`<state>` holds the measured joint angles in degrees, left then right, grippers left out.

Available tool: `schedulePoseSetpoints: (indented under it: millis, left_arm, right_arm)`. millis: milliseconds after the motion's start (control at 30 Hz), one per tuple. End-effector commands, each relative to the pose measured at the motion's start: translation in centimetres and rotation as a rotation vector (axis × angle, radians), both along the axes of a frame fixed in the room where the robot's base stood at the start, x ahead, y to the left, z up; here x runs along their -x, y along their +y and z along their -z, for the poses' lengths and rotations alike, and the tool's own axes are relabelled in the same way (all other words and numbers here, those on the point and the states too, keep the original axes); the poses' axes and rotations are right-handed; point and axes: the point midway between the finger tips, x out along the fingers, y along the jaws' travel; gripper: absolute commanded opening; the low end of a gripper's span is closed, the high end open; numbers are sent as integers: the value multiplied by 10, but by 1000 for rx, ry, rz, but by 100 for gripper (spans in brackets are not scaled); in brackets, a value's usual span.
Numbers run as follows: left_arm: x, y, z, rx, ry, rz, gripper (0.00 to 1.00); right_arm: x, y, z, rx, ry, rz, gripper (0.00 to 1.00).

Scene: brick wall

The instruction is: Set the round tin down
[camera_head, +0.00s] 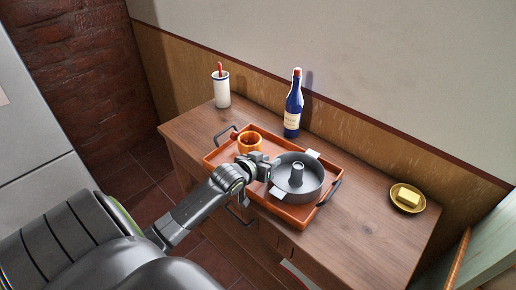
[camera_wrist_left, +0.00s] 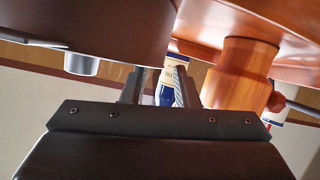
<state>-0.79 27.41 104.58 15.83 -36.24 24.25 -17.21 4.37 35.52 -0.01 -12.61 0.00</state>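The grey round tin (camera_head: 298,181) has a tube in its middle and pale side tabs. It appears to rest upright in the right part of the orange tray (camera_head: 229,143), with no gap visible below it. In the left wrist view, which is upside down, the tin (camera_wrist_left: 95,25) fills the upper left and its tube hangs down in the picture. My left gripper (camera_head: 265,171) is beside the tin's left side. Its fingers (camera_wrist_left: 158,88) stand apart, with the bottle visible through the gap and nothing held between them. My right gripper is out of view.
An orange cup (camera_head: 249,142) stands in the tray, close to my left gripper. A blue bottle (camera_head: 293,106) and a white canister (camera_head: 221,91) stand behind it. A yellow dish (camera_head: 411,206) with butter is at the right. The wooden top (camera_head: 365,225) right of the tray is clear.

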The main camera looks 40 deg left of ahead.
Motion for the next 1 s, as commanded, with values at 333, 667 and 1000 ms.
schedulePoseSetpoints:
  millis: [333, 667, 1000]
  left_arm:
    - [56, -1, -23, -4, 1, 2, 27]
    - [97, -2, -41, -3, 0, 1, 27]
    - [102, -2, -44, 0, 0, 0, 27]
  right_arm:
    - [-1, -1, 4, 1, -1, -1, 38]
    - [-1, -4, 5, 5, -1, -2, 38]
    - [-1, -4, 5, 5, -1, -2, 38]
